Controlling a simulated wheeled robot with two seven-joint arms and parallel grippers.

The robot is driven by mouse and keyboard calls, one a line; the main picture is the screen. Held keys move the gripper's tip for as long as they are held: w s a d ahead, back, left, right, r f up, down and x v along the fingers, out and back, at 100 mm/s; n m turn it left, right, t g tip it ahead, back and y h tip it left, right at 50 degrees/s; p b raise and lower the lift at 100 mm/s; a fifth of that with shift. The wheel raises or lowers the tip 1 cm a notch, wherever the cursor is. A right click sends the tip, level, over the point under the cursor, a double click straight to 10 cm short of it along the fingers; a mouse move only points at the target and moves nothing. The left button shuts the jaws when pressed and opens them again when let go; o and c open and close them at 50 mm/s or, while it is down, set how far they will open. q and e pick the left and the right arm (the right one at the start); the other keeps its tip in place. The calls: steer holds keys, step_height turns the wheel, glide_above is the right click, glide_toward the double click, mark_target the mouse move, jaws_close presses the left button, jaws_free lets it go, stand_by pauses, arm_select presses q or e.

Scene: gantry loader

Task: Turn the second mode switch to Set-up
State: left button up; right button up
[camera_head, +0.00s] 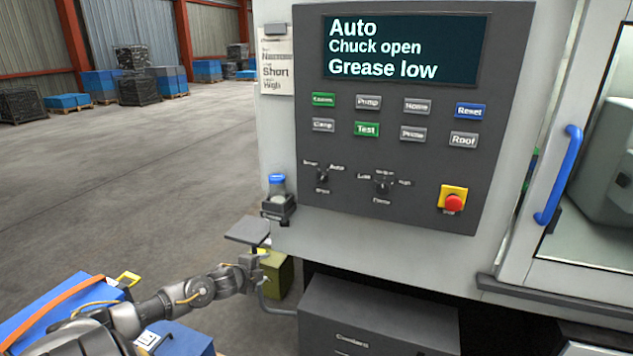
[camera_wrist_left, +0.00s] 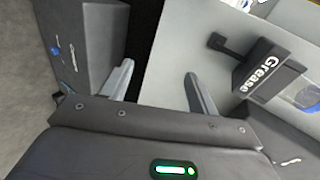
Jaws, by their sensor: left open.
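Two dark rotary switches sit low on the grey control panel: a left one (camera_head: 322,178) and a right one (camera_head: 382,186). Each is ringed by small labels, mostly too blurred to read; "Auto" seems to stand at the left one's upper right. I cannot tell where the knobs point. The screen (camera_head: 400,48) reads "Auto, Chuck open, Grease low". My left gripper (camera_head: 262,246) is below and left of the panel, apart from both switches. In the left wrist view its fingers (camera_wrist_left: 160,88) are spread with nothing between them. My right gripper is not in view.
A grease holder (camera_wrist_left: 256,72) with a blue-lidded jar (camera_head: 277,186) juts out close to my left gripper. A red stop button (camera_head: 453,203) is right of the switches. A dark cabinet (camera_head: 375,318) stands below. The space before the panel is clear.

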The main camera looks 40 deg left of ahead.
arm_select(q)
steer(key=w+d+r+m+t+h, duration=0.1)
steer(key=w+d+r+m, duration=0.15)
steer(key=r, duration=0.65)
steer(key=w+d+r+m+t, duration=0.1)
steer(key=w+r+m, duration=0.15)
steer(key=r, duration=0.75)
steer(key=m+t+h+p, duration=0.2)
steer(key=m+p, duration=0.1)
steer(key=m, duration=0.2)
glide_toward(320, 180)
steer(key=w+p, duration=0.1)
steer(key=w, duration=0.1)
steer(key=w+p, duration=0.1)
steer(key=w, duration=0.1)
steer(key=w+f, duration=0.1)
steer(key=w, duration=0.2)
steer(key=shift+w+a+p, duration=0.1)
steer(key=shift+p, duration=0.3)
steer(key=shift+w+f, duration=0.25)
steer(key=shift+w, duration=0.3)
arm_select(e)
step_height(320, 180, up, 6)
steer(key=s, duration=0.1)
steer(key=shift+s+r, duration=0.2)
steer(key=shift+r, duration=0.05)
arm_select(q)
steer(key=shift+c, duration=0.4)
